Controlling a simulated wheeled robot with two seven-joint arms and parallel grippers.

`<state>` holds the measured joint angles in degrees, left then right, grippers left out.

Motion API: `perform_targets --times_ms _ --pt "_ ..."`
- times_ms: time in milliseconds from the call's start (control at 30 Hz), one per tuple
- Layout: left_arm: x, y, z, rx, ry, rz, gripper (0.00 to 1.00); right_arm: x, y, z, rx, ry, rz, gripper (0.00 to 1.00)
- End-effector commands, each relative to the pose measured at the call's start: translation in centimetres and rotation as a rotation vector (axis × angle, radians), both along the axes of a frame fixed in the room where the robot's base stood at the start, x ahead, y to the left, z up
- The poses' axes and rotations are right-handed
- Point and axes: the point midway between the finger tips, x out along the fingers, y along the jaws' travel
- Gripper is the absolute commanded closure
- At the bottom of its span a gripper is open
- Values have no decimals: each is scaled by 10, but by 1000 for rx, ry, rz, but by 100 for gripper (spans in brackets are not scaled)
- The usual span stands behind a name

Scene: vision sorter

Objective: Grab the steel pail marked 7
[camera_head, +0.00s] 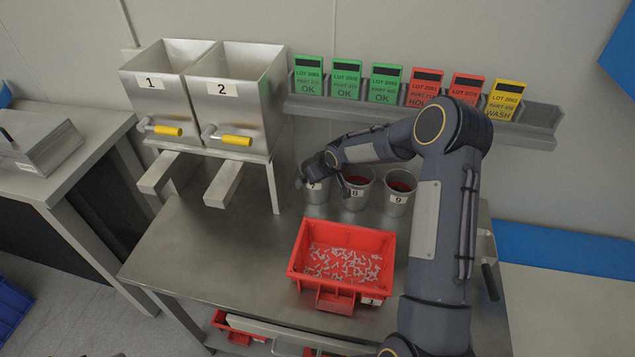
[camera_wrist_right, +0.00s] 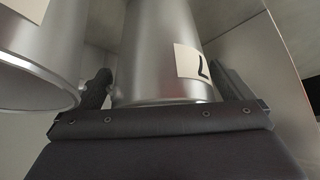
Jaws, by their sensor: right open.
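The steel pail marked 7 (camera_head: 316,197) stands at the back of the steel table, left of the pails marked 8 (camera_head: 356,190) and 9 (camera_head: 398,195). My right gripper (camera_head: 318,180) is at pail 7, and my arm hides part of its top. In the right wrist view, pail 7 (camera_wrist_right: 155,50) stands between the two open fingers of my right gripper (camera_wrist_right: 165,85), one on each side. Its label shows upside down at the right. I cannot tell whether the fingers touch it. My left gripper is not in view.
A red bin (camera_head: 390,262) of small pale parts sits in front of the pails. Hoppers 1 (camera_head: 150,105) and 2 (camera_head: 235,110) stand left. A rail (camera_head: 540,115) with lot cards is behind. Another pail (camera_wrist_right: 35,60) is close beside the gripper in the wrist view.

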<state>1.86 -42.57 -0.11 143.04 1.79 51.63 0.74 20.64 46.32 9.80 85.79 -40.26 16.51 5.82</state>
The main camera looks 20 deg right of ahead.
Motion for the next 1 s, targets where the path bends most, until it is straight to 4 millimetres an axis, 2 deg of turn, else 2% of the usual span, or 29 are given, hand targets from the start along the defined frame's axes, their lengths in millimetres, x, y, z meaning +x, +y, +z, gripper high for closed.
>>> perform_targets --times_ms 133,167,400,500,767,1000 --pt "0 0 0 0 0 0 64 0 0 0 0 -1 0 0" --pt "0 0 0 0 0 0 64 0 0 0 0 -1 0 3" --pt "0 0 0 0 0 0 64 0 0 0 0 0 0 34" --pt "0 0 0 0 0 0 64 0 0 1 0 -2 1 44" --pt "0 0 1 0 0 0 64 0 0 3 0 -2 1 44" --pt "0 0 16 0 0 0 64 1 0 28 -1 -4 2 44"
